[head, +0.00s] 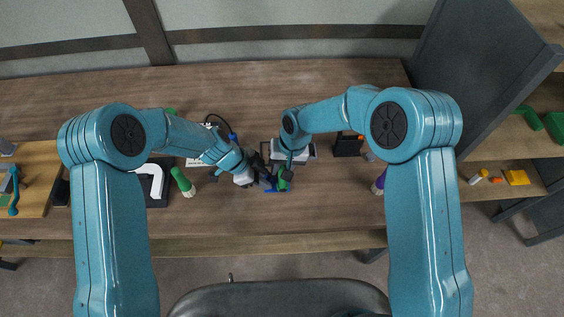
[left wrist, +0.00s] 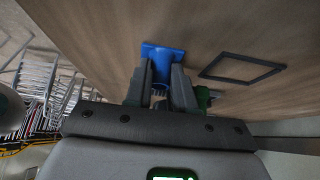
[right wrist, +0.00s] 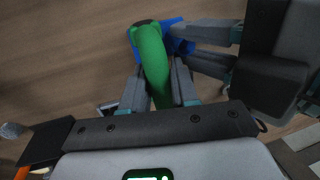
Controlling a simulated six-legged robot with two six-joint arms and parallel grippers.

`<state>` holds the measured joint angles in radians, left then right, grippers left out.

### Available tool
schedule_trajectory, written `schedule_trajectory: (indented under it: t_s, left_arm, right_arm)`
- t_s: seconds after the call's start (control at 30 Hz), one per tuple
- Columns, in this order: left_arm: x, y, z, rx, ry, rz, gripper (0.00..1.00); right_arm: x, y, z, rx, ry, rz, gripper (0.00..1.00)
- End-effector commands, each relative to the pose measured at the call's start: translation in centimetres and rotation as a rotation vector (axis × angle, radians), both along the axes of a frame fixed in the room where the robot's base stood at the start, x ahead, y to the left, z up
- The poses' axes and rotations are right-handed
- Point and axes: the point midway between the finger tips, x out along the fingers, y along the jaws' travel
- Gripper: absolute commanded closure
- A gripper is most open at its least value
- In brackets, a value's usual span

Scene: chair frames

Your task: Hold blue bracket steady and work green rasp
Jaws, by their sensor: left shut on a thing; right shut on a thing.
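The blue bracket (head: 269,187) is near the table's front middle. My left gripper (head: 264,179) is shut on it; the left wrist view shows the blue bracket (left wrist: 162,54) between the fingers (left wrist: 160,88). The green rasp (head: 283,183) is right beside the bracket. My right gripper (head: 285,174) is shut on it; in the right wrist view the curved green rasp (right wrist: 152,52) runs between the fingers (right wrist: 160,84), its far end over the blue bracket (right wrist: 181,46). I cannot tell whether rasp and bracket touch. The gripped parts are partly hidden by the fingers.
A green-handled tool (head: 182,181) and a dark pad with a white shape (head: 155,183) lie left of the grippers. A purple-handled thing (head: 378,184) and a black box (head: 347,146) are to the right. A black square outline (left wrist: 242,68) marks the tabletop. The back of the table is clear.

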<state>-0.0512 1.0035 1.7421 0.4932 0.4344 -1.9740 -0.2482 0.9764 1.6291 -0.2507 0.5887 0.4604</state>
Motion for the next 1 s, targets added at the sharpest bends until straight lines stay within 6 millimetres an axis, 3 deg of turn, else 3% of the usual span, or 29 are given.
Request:
schedule_trajectory:
  t_s: [1.0]
  left_arm:
    - [0.0,0.0,0.0,0.001,-0.002,0.001,1.00]
  right_arm:
    - [0.0,0.0,-1.3,0.001,-0.001,-0.001,0.96]
